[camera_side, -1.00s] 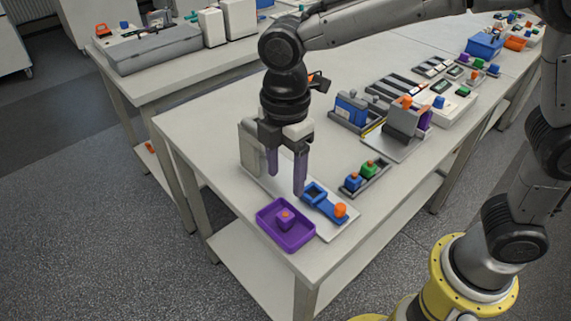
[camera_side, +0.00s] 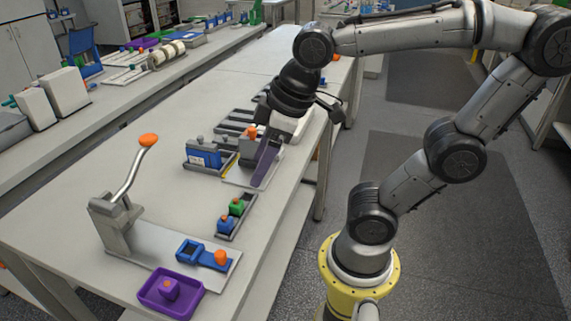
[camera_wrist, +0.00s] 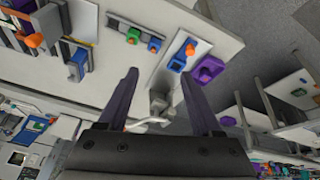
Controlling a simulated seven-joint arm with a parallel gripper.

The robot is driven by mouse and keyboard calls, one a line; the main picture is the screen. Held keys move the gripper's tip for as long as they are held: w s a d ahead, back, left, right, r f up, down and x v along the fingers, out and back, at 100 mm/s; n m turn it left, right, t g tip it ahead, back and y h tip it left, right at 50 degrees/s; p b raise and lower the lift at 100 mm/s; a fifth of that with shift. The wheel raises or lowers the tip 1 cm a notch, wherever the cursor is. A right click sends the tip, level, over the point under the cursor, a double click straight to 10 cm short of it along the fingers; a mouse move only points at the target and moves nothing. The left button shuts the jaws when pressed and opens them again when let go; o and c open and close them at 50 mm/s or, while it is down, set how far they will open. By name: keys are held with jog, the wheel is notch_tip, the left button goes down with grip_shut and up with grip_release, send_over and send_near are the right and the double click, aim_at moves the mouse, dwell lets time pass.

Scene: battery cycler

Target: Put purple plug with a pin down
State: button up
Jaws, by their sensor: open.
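The tray also shows in the wrist view (camera_wrist: 208,72). My gripper (camera_side: 262,168) is well away from it, by the grey stand with an orange top (camera_side: 247,147). In the wrist view my gripper (camera_wrist: 160,74) has its fingers wide apart with nothing between them. In the side view, one finger covers part of the stand; I cannot tell whether they touch.
A lever press (camera_side: 112,222) with an orange knob stands left of the tray, its plate bearing a blue fixture (camera_side: 203,254). A rack with green and blue blocks (camera_side: 231,215) and a blue box (camera_side: 203,155) are nearby. The table's left middle is clear.

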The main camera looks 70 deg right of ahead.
jog(key=s+m, duration=0.1)
jog(key=s+d+f+m, duration=0.1)
jog(key=s+d+m+t, duration=0.1)
jog(key=s, duration=0.1)
jog(key=shift+d+f+m+h, duration=0.15)
jog(key=shift+f+m+h, duration=0.15)
jog(key=shift+f+m, duration=0.1)
jog(key=shift+r, duration=0.1)
dwell(1.4)
